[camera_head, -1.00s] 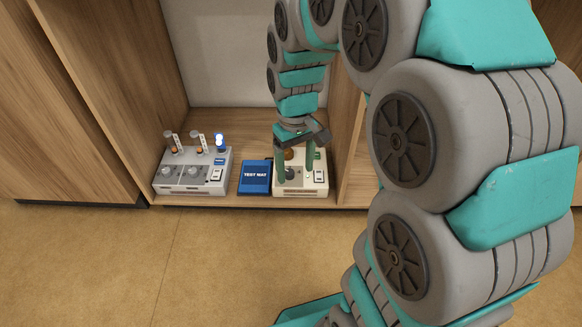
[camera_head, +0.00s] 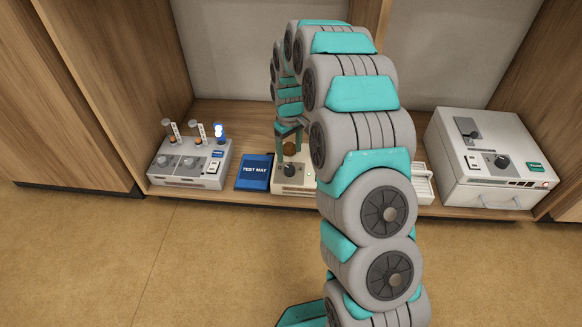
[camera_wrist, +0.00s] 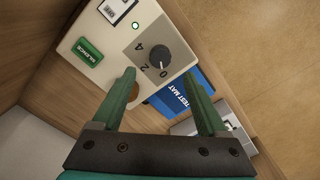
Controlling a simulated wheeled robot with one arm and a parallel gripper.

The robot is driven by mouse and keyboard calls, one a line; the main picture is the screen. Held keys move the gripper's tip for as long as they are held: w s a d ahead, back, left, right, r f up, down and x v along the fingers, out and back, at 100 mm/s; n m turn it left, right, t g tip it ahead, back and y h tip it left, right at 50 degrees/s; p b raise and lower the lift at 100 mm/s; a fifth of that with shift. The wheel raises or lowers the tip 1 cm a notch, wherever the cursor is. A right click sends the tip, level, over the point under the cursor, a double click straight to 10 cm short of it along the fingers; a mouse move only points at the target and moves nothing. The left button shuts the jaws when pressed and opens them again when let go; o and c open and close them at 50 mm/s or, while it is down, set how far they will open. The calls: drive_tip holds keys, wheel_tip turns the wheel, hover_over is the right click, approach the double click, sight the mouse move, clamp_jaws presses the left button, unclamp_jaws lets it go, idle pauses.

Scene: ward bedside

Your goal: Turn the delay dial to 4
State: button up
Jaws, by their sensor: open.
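A cream box (camera_head: 284,187) stands on the low shelf, right of the blue mat. Its black dial (camera_wrist: 159,60) has the numbers 0, 2 and 4 beside it in the wrist view; the knob also shows in the head view (camera_head: 290,170). Its white mark appears nearest the 0 side, but it is small. I cannot read a "delay" label. My gripper (camera_wrist: 160,73) is open, its fingers apart with nothing held between them. The fingertips appear on either side of the dial's near edge in the wrist view; contact cannot be told. My arm hides the box's right part in the head view.
A brown round knob (camera_head: 290,148) rises behind the dial. The blue test mat (camera_head: 255,172) and a grey two-knob unit (camera_head: 190,165) lie left. A large white box (camera_head: 480,185) with another dial stands right.

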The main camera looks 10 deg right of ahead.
sight(289, 168)
wheel_tip(289, 168, down, 8)
drive_tip(key=shift+r+b, duration=0.25)
drive_tip(key=shift+b, duration=0.25)
clamp_jaws()
idle(0.4)
